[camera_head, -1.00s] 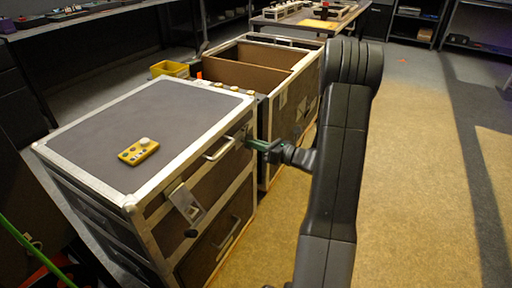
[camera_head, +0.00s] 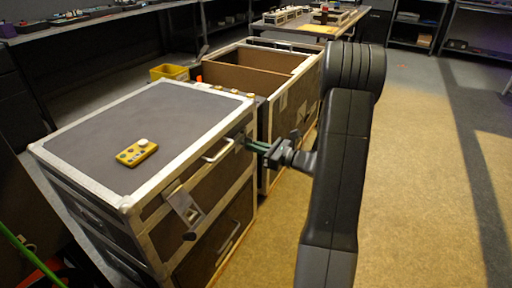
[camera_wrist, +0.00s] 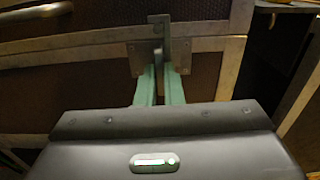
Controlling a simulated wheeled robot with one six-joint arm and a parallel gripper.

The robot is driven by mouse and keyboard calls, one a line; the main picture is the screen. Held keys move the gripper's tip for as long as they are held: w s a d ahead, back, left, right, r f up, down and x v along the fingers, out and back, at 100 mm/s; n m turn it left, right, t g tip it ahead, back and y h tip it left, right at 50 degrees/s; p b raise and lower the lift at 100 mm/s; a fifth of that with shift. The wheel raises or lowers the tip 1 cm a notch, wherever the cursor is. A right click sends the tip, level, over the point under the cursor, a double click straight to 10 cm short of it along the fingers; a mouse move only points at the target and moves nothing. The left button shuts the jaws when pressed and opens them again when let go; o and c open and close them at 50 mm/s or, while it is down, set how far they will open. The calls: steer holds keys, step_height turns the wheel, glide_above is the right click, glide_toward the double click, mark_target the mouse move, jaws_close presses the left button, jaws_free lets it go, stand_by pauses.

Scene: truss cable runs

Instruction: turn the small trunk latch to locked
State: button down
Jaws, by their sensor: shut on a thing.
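The small trunk latch (camera_wrist: 168,48) is a grey metal plate with a narrow lever on the front of the dark, metal-edged trunk (camera_head: 150,115). In the wrist view the lever stands roughly upright, its lower end between my green fingers. My gripper (camera_wrist: 160,80) is shut on this lever. In the head view my gripper (camera_head: 250,144) reaches the trunk's front near its right corner, where the latch is small and mostly hidden. A larger latch (camera_head: 183,204) hangs tilted at the left of the same front, apart from my gripper.
A metal handle (camera_head: 218,151) sits on the trunk front, left of my gripper. A yellow control box (camera_head: 136,153) lies on the lid. An open-topped case (camera_head: 290,96) stands right behind the trunk. The floor (camera_head: 430,190) to the right is clear.

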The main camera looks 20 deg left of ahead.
steer(key=c, duration=1.6)
jaws_free()
steer(key=shift+o, duration=0.2)
steer(key=shift+d, duration=0.1)
steer(key=s+d+p, duration=0.1)
steer(key=d+p, duration=0.2)
steer(key=d, duration=1)
steer(key=shift+d, duration=0.3)
steer(key=w+a+b, duration=0.1)
steer(key=a+b, duration=0.2)
steer(key=a, duration=1)
steer(key=shift+a, duration=0.4)
steer(key=shift+d, duration=0.1)
